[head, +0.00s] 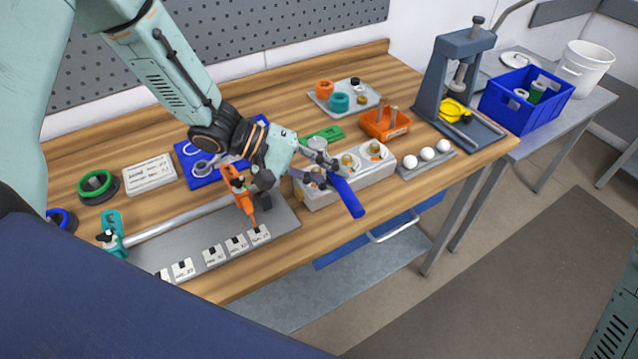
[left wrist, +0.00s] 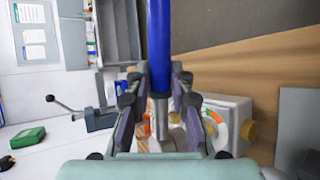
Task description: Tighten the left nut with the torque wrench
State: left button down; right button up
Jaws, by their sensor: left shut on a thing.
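My left gripper (head: 318,168) is shut on the torque wrench, whose blue handle (head: 346,196) sticks out toward the front edge of the bench. In the left wrist view the wrench's blue handle (left wrist: 159,45) rises between the two fingers (left wrist: 160,100), with its grey shaft below. The pale nut block (head: 384,174) lies under and beside the gripper. Two brass nuts, the middle one (head: 347,160) and the right one (head: 374,148), show on it. The gripper hides the block's left part, so I cannot tell whether the wrench touches the left nut. My right gripper is not in view.
An orange tray (head: 386,124) and a grey parts tray (head: 344,97) stand behind the block. A holder with white balls (head: 427,153) is to its right, near a grey press (head: 462,75). A long shaft with orange and teal clamps (head: 242,192) lies left.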

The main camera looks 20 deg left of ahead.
pick_arm(q)
jog(key=shift+w+d+f+n+t+y+b, duration=0.1)
jog(key=shift+w+d+n+t+y+b, duration=0.35)
jog(key=shift+b, duration=1.15)
jog(key=shift+w+d+f+n+t+y+b, duration=0.15)
jog(key=shift+n+t+b, duration=0.6)
jog(key=shift+b, duration=0.85)
jog(key=n+t+y+b, duration=0.1)
jog(key=w+d+f+n+t+b, duration=0.1)
jog(key=w+f+n+t+y+b, duration=0.1)
jog(key=n+b, duration=0.1)
jog(key=shift+w+d+y, duration=0.25)
jog(key=shift+y, duration=0.05)
jog(key=shift+w+d, duration=0.1)
jog(key=shift+d, duration=0.1)
jog(key=shift+a+r, duration=0.1)
jog(key=shift+a, duration=0.1)
jog(key=shift+d+p, duration=0.2)
jog(key=shift+p, duration=0.3)
jog(key=shift+a, duration=0.15)
